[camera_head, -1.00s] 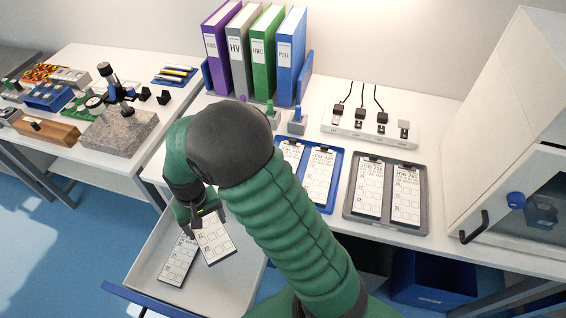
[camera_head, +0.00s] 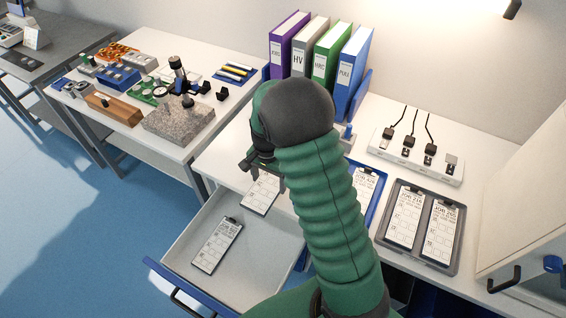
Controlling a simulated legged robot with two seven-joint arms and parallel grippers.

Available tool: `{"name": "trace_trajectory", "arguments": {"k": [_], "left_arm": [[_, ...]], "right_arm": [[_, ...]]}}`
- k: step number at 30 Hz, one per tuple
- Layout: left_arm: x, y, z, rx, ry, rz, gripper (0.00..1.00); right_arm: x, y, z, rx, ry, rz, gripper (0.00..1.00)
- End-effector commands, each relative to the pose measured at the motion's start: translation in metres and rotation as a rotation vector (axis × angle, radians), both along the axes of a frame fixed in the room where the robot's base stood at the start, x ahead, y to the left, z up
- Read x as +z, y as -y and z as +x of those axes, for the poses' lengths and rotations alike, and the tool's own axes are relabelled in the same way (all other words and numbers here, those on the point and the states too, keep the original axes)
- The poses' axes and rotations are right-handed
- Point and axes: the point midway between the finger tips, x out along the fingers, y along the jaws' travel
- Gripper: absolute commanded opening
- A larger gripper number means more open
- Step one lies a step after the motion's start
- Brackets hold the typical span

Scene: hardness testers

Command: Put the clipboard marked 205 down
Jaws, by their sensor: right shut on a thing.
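My right gripper (camera_head: 258,164) is shut on a small clipboard (camera_head: 261,192) with a white printed sheet. The clipboard hangs tilted below the fingers, near the table's front edge at the back of the open drawer. Its number is too small to read, and its top is hidden by the gripper. Another clipboard (camera_head: 217,246) lies flat in the open drawer (camera_head: 262,268), apart from the held one. My left gripper is out of view.
A blue tray (camera_head: 376,207) with clipboard sheets is partly hidden behind my right arm. A grey tray (camera_head: 455,262) holds two clipboards. Binders (camera_head: 327,57) and a power strip (camera_head: 416,157) stand at the back. A white cabinet (camera_head: 530,190) is at the right.

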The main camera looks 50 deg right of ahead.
Motion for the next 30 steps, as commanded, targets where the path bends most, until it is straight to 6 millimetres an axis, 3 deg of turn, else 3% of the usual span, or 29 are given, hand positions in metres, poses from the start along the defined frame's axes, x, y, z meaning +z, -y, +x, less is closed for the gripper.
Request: {"name": "trace_trajectory", "arguments": {"k": [6, 12, 16, 21, 29, 30], "left_arm": [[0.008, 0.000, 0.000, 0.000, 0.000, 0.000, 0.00], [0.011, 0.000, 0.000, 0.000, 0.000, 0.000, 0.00], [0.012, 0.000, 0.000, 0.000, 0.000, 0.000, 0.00], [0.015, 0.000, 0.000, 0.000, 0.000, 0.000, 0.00], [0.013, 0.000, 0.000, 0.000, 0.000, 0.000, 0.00], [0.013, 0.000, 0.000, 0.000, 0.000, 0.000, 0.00]], "right_arm": [[-0.007, 0.052, 0.051, -0.001, 0.000, 0.001, 0.25], [-0.010, 0.081, 0.082, 0.001, 0.000, 0.001, 0.25], [-0.018, 0.083, 0.085, 0.002, -0.002, 0.003, 0.25], [-0.044, 0.082, 0.085, 0.003, -0.002, 0.001, 0.25], [-0.047, 0.084, 0.086, 0.003, 0.001, 0.001, 0.25], [-0.048, 0.084, 0.085, 0.003, -0.001, 0.002, 0.77]]}}
